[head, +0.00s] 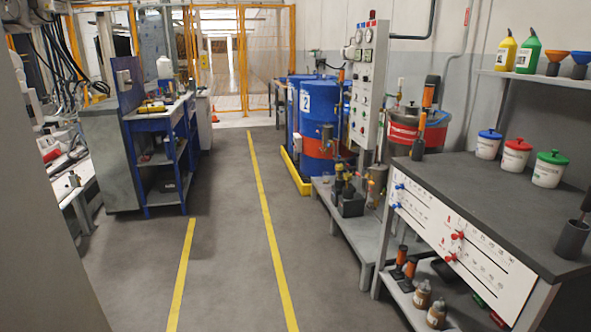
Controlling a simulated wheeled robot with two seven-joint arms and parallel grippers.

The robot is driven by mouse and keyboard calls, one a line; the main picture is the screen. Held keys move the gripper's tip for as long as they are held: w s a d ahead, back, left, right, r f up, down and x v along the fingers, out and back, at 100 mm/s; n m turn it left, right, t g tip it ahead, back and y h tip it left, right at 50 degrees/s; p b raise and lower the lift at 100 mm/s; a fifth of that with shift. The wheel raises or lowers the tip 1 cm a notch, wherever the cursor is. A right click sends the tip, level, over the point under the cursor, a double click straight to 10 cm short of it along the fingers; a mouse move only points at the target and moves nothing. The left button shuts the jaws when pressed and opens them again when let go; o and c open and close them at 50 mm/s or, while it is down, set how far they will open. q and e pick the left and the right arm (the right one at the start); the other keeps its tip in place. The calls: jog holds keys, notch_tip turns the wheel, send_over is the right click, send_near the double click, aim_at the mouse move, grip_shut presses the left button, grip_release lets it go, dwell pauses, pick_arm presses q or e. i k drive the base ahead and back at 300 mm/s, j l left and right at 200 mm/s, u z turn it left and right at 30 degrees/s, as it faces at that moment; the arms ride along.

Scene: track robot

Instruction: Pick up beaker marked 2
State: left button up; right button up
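I cannot make out a beaker marked 2 in the head view. The only clear 2 is on a white label on a blue drum (306,125) with an orange band, standing at mid-distance right of the aisle. White tubs with a blue lid (488,145), a red lid (516,157) and a green lid (549,170) stand on the dark workbench (450,188) at the right; their small print is unreadable. A dark cup (572,239) with a rod-like handle stands at the bench's right end. Neither of my grippers is in view.
The grey floor aisle (225,230) with yellow lines is clear. A blue-framed bench (160,125) stands on the left. A low grey platform (350,225) with pumps and a gauge panel (367,85) stands right. A wall shelf (545,78) holds bottles and funnels.

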aim_at(326, 178)
jog(key=i+u, duration=0.4)
jog(key=i, duration=2.35)
jog(key=i+z, duration=0.2)
jog(key=i, duration=0.35)
jog(key=i+j+z, duration=0.15)
jog(key=i, duration=0.4)
jog(key=i+j+z, duration=0.2)
jog(key=i, duration=0.3)
jog(key=j, duration=0.1)
